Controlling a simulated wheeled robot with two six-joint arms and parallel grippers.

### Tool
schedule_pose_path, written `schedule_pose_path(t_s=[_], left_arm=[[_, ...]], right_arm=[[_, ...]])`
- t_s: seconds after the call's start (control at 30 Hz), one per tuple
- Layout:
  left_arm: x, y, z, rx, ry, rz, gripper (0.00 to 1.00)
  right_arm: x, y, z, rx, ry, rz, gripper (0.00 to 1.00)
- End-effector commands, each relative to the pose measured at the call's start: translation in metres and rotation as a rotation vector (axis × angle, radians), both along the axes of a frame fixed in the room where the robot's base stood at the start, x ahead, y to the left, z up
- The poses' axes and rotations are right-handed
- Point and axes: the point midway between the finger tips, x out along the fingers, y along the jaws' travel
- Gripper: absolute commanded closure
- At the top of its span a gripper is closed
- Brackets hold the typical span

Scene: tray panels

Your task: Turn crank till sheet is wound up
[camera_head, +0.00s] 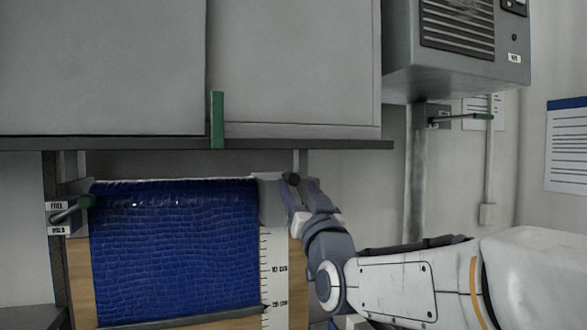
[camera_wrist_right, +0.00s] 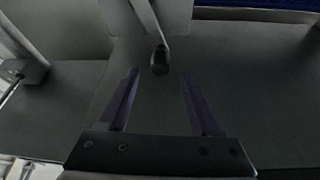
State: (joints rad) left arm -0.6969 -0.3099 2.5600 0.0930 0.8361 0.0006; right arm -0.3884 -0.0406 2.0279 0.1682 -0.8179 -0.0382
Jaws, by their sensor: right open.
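A blue, scaly-textured sheet (camera_head: 175,245) hangs from its roller, with a grey bar (camera_head: 185,319) along its lower edge. The crank's dark knob (camera_head: 292,179) is at the upper right of the sheet. In the right wrist view the knob (camera_wrist_right: 160,62) and its pale arm (camera_wrist_right: 146,16) come in from the top. My right gripper (camera_head: 300,189) is open beside the crank. In the wrist view its fingers (camera_wrist_right: 160,75) stand either side of the knob's line, with visible gaps; the knob is near the fingertips. I cannot tell whether it is between them in depth. My left gripper is not in view.
A scale (camera_head: 273,269) runs down the sheet's right side. A cabinet (camera_head: 290,75) with a green handle (camera_head: 217,120) overhangs above. A grey vented box (camera_head: 455,45) hangs at upper right.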

Motion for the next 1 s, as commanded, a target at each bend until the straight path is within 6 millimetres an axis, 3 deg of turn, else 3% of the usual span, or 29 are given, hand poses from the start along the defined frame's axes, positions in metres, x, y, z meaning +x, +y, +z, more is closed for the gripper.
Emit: schedule_pose_path(t_s=[0.03, 0.27, 0.63, 0.8, 1.0], left_arm=[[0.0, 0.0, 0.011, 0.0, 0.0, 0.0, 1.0], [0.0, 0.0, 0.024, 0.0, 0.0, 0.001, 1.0], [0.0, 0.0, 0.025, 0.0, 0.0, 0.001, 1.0], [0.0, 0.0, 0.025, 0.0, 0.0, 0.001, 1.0], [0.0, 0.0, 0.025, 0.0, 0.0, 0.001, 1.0]], right_arm=[[0.01, 0.002, 0.008, -0.001, 0.002, -0.001, 0.36], [0.034, 0.009, 0.016, -0.001, 0.002, 0.0, 0.36], [0.039, 0.01, 0.016, 0.0, 0.001, 0.0, 0.36], [0.039, 0.01, 0.016, 0.0, 0.001, 0.0, 1.0], [0.038, 0.01, 0.016, -0.001, 0.002, 0.0, 1.0]])
